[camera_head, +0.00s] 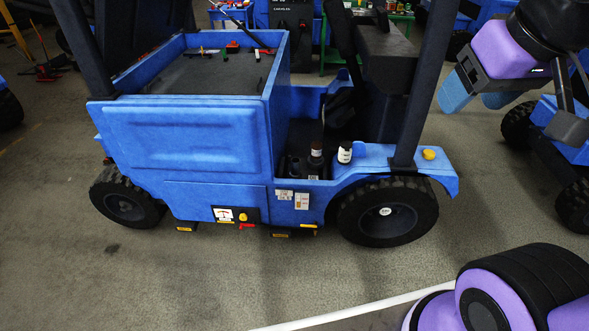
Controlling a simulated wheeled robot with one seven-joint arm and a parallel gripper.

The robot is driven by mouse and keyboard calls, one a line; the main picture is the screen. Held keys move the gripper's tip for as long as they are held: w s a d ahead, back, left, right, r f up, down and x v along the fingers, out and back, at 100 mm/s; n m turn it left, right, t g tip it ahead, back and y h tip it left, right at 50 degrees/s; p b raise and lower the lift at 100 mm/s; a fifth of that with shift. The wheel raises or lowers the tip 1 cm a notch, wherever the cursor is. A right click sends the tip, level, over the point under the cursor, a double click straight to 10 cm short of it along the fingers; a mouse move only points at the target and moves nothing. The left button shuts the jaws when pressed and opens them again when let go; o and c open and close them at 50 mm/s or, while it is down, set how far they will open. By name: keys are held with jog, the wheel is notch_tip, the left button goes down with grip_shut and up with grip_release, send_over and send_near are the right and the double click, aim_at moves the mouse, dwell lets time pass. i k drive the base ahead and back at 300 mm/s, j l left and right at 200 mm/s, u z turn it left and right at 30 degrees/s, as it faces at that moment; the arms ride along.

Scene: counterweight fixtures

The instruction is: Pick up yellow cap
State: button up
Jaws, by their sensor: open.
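A small yellow cap (429,153) sits on top of the blue rear fender of a blue vehicle (195,140), right of the dark post. My gripper (476,98) is at the upper right, with two blue fingertips below a purple and black wrist. It is open, and nothing shows between the fingers. In the picture it is above and to the right of the cap, clearly apart from it.
A white-labelled bottle (344,152) and a dark bottle (316,155) stand left of the dark post (424,85), which rises beside the cap. Small tools lie on the vehicle's top tray (187,88). Another blue vehicle (569,130) stands at right. Foreground floor is mostly open.

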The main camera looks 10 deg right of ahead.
aim_at(428, 153)
jog(key=i+l+z, duration=0.25)
jog(key=i+l, duration=0.55)
jog(key=l, duration=0.25)
jog(key=i+l+z, duration=0.25)
jog(key=i+l, duration=0.7)
